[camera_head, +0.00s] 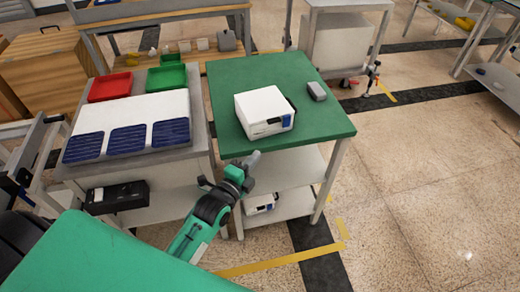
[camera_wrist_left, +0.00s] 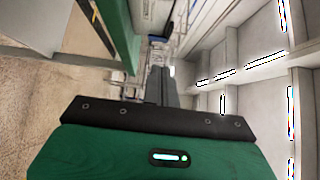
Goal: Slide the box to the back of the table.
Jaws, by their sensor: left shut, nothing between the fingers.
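The box (camera_head: 264,111) is white with a dark and blue panel on its front face. It sits upright near the middle of the green-topped table (camera_head: 318,135) in the head view. My left gripper (camera_head: 254,158) is at the table's front edge, in front of the box and apart from it. Its fingers look closed together, with nothing between them. In the left wrist view the gripper's dark fingers (camera_wrist_left: 162,86) point away from the green wrist housing, and the box cannot be made out there. My right gripper is not in view.
A small grey object (camera_head: 316,91) lies on the green table right of the box. A grey workbench (camera_head: 199,133) with blue panels and red and green trays stands to the left. Another white box (camera_head: 260,204) is on the lower shelf. The tabletop behind the box is clear.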

